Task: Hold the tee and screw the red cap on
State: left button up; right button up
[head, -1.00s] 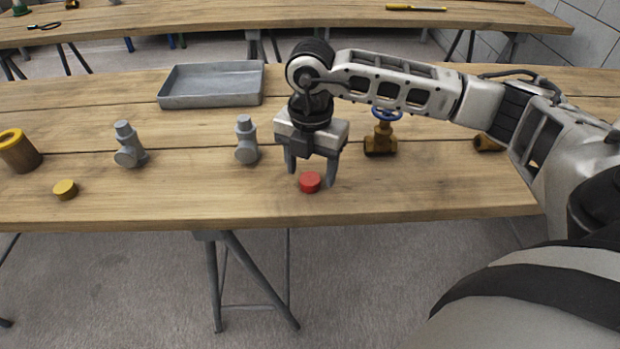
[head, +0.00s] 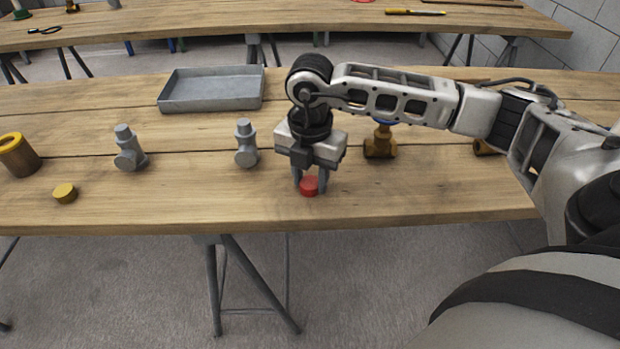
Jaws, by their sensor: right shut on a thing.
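The red cap (head: 309,187) is a small round disc near the front edge of the wooden table. My right gripper (head: 309,185) points down over it, with its fingers shut on the cap's two sides. The cap appears to be at table height. Two grey tees stand on the table: one (head: 246,143) just left of my right gripper, the other (head: 129,148) farther left. Both stand apart from the gripper. My left gripper is not in view.
A grey metal tray (head: 211,104) lies at the back of the table (head: 420,195). A yellow cap (head: 65,193) and a brown and yellow cylinder (head: 18,154) are at the left. A brass valve (head: 380,143) and a brass fitting (head: 487,147) are at the right, partly behind my arm.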

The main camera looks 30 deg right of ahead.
jog(key=shift+r, duration=0.55)
jog(key=s+a+r, duration=0.6)
jog(key=a+r, duration=0.6)
jog(key=shift+s+a, duration=0.15)
jog(key=shift+s, duration=0.2)
